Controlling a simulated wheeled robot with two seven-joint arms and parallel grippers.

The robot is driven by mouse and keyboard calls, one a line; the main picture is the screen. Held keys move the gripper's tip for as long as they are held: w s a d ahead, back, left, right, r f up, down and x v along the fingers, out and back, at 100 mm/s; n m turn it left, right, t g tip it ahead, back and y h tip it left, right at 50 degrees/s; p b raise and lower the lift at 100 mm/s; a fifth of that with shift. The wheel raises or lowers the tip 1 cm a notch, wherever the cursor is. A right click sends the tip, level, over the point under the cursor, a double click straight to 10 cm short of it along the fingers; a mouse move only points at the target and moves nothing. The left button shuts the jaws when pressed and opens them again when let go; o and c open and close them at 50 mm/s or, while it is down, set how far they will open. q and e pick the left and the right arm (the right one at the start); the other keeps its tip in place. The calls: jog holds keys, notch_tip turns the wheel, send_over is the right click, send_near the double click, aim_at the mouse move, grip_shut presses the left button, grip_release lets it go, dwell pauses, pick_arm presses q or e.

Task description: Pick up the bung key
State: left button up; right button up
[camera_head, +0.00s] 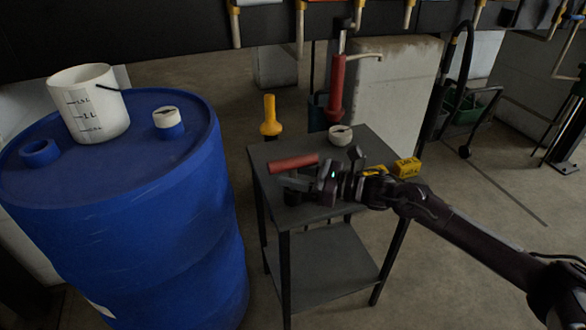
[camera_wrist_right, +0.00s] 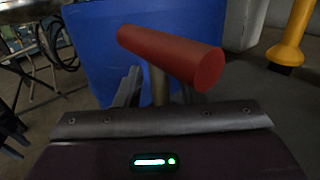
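The bung key has a thick red cylindrical handle (camera_head: 293,162) across the top of a pale metal shaft. It is at the left part of the small grey table (camera_head: 330,212), with a dark round piece under it. In the right wrist view the red handle (camera_wrist_right: 172,57) lies crosswise above the fingers, its shaft (camera_wrist_right: 160,86) upright between them. My right gripper (camera_head: 297,182) comes in from the right, just below the handle. Its fingers (camera_wrist_right: 158,92) stand either side of the shaft with slim gaps, so it looks open. My left gripper is out of view.
A white cup (camera_head: 341,136) and a yellow block (camera_head: 406,167) sit on the table's back and right. A blue drum (camera_head: 130,215) stands left, bearing a white measuring bucket (camera_head: 90,104) and a small white-and-blue cap (camera_head: 168,122). A yellow post (camera_head: 270,117) stands behind.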

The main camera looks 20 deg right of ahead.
grip_shut()
jog(key=shift+r, duration=0.2)
